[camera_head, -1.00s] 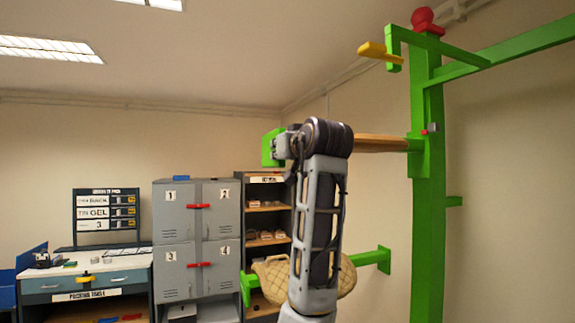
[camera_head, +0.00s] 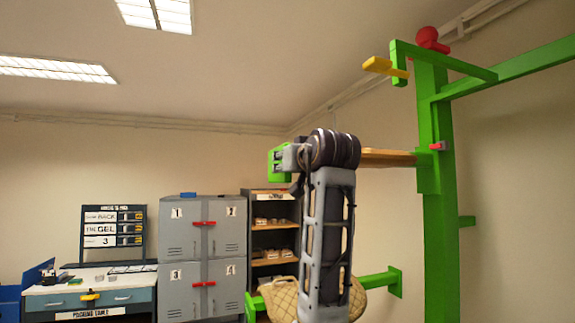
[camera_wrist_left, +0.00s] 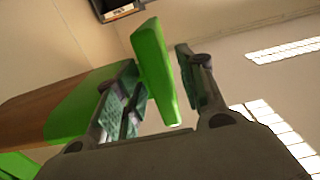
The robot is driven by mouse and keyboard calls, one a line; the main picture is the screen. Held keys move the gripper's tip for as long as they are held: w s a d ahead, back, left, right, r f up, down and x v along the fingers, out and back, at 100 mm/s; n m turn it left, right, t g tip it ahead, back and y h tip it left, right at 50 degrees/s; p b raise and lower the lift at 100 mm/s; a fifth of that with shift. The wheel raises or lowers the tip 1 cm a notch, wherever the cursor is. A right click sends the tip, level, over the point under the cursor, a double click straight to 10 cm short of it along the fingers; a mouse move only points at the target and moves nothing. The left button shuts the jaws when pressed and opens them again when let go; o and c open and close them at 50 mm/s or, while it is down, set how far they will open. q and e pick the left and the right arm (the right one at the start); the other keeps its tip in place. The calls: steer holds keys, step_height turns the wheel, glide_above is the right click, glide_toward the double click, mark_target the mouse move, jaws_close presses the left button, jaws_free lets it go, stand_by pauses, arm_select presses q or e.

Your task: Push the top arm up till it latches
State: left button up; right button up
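The top arm is a wooden bar (camera_head: 388,157) reaching left from the green post (camera_head: 437,230). Its green end (camera_head: 278,165) shows left of my raised grey arm, which hides the middle of the bar. In the left wrist view, my left gripper (camera_wrist_left: 162,95) has its fingers apart, one on each side of the upright green end plate (camera_wrist_left: 154,65). A gap shows toward the right finger; I cannot tell whether the left one touches. The wooden bar (camera_wrist_left: 40,110) lies at left there. A small red and grey piece (camera_head: 438,146) sits on the post near the bar's root. My right gripper is out of view.
Lockers (camera_head: 203,240), shelves (camera_head: 272,230) and a packing table (camera_head: 90,285) stand behind.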

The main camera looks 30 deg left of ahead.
arm_select(q)
steer(key=shift+s, duration=0.1)
steer(key=v, duration=1.1)
steer(key=shift+s+d, duration=0.25)
steer(key=shift+d, duration=0.1)
stand_by(0.4)
